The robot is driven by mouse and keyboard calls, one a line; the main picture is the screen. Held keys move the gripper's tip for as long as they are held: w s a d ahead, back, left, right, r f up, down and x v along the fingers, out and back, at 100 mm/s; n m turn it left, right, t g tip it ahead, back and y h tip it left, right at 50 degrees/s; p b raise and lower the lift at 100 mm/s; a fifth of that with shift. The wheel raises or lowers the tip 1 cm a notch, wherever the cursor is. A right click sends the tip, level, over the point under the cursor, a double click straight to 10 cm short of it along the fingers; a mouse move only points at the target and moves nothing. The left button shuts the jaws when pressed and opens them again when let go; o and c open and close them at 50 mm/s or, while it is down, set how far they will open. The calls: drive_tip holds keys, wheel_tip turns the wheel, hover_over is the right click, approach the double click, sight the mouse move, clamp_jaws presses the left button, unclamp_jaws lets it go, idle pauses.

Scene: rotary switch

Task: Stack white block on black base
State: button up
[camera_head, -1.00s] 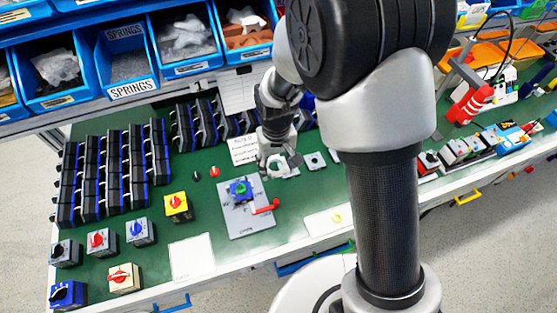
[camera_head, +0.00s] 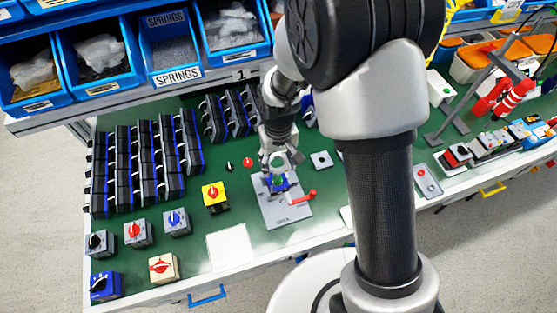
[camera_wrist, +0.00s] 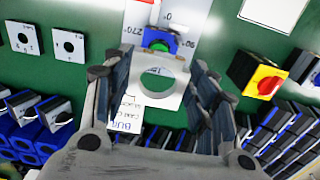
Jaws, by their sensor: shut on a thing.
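My gripper (camera_head: 280,160) is shut on the white block (camera_wrist: 159,93), a flat square plate with a large round hole. In the wrist view the block sits level between the two fingers. The black base (camera_wrist: 157,40), with a blue body and green centre, stands on a grey fixture plate with degree marks (camera_head: 292,211). In the head view the base (camera_head: 283,182) is just below and in front of my gripper, partly covered by it. The block appears apart from the base, but the exact gap is hard to tell.
A red handle (camera_head: 303,196) lies at the fixture's right side. A yellow switch (camera_head: 213,195) stands to its left, with several rows of black-blue modules (camera_head: 145,165) beyond. A loose square plate (camera_head: 321,160) lies to the right. Blue bins (camera_head: 90,62) line the back.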

drive_tip(key=b, duration=0.3)
hover_over(278, 181)
drive_tip(key=shift+f, duration=2.25)
drive_tip(key=shift+s+f, duration=0.1)
drive_tip(key=shift+f, duration=0.1)
drive_tip(key=shift+f+b, duration=1.45)
drive_tip(key=shift+f, duration=0.15)
drive_tip(key=o, duration=1.1)
drive_tip(key=shift+r, duration=0.1)
wheel_tip(278, 181, up, 12)
drive_tip(key=shift+f, duration=0.1)
